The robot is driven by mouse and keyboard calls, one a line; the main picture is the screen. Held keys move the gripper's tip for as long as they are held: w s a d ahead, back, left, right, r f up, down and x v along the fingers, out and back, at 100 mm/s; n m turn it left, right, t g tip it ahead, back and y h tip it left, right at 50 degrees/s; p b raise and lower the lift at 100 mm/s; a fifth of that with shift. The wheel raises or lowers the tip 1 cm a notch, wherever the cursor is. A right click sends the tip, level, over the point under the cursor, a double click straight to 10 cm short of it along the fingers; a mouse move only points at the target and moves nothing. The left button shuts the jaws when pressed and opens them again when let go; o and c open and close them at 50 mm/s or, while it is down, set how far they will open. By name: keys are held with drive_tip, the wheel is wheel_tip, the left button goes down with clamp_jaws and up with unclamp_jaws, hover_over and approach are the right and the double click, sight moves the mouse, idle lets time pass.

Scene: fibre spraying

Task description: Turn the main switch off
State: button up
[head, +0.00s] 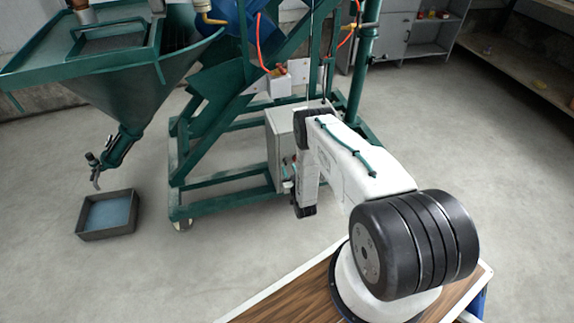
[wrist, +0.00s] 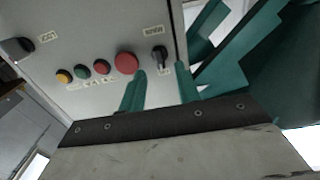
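The grey control box (head: 281,152) is mounted on the green machine frame in the head view, and its panel (wrist: 95,30) fills the upper left of the wrist view. On the panel are a black rotary switch (wrist: 158,55) at the right and a larger black switch (wrist: 17,47) at the far left. My arm partly hides the box in the head view.
A red mushroom button (wrist: 126,63) sits left of the right rotary switch, beside smaller red, green and yellow buttons. The green frame (head: 225,190) surrounds the box. A hopper (head: 135,95) and a tray (head: 108,214) stand left. Open floor lies at the right.

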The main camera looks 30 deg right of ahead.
sight(286, 163)
drive_tip(key=shift+x, duration=2.05)
clamp_jaws()
drive_tip(key=c, duration=0.7)
unclamp_jaws()
